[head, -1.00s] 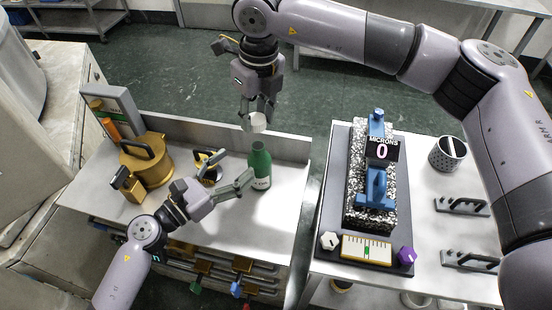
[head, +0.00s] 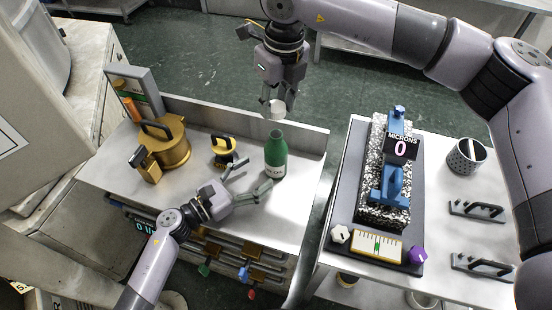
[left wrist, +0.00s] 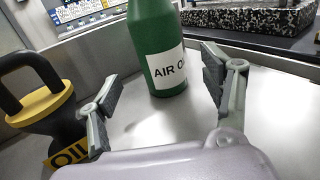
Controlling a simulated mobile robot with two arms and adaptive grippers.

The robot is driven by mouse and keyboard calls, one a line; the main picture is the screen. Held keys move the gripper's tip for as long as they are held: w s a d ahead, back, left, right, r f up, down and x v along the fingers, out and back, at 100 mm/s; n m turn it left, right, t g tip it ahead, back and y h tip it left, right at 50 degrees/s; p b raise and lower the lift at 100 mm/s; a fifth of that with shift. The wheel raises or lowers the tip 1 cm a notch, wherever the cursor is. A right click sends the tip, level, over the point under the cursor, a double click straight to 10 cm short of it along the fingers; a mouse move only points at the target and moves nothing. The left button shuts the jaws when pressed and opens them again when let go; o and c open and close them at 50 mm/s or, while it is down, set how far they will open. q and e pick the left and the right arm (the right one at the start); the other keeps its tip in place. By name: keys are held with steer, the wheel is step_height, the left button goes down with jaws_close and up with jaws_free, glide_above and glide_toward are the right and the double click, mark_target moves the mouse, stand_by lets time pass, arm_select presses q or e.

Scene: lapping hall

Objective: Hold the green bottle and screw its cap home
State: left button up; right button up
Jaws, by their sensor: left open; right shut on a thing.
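The green bottle (head: 276,160) stands upright and uncapped on the left metal bench, with a white label. It also shows in the left wrist view (left wrist: 153,35), where its label reads "AIR O" and the rest is cut off from sight. My left gripper (head: 252,180) is open, with its fingers pointing at the bottle's lower part; the bottle stands beyond the fingertips. My right gripper (head: 275,100) is shut on the white cap (head: 277,110) and holds it just above the bottle's neck, apart from it.
A yellow and black oil container (head: 224,152) stands left of the bottle, close to the left gripper's finger. A brass pot (head: 165,145) is farther left. A raised metal edge (head: 230,118) runs behind. The right bench holds a granite block with a blue gauge (head: 390,185).

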mark_target(267, 167)
arm_select(q)
steer(key=x, duration=0.7)
steer(key=shift+w+d+f, duration=0.15)
steer(key=shift+w+d, duration=0.05)
steer(key=shift+d, duration=0.05)
steer(key=shift+c, duration=0.2)
jaws_close()
stand_by(0.5)
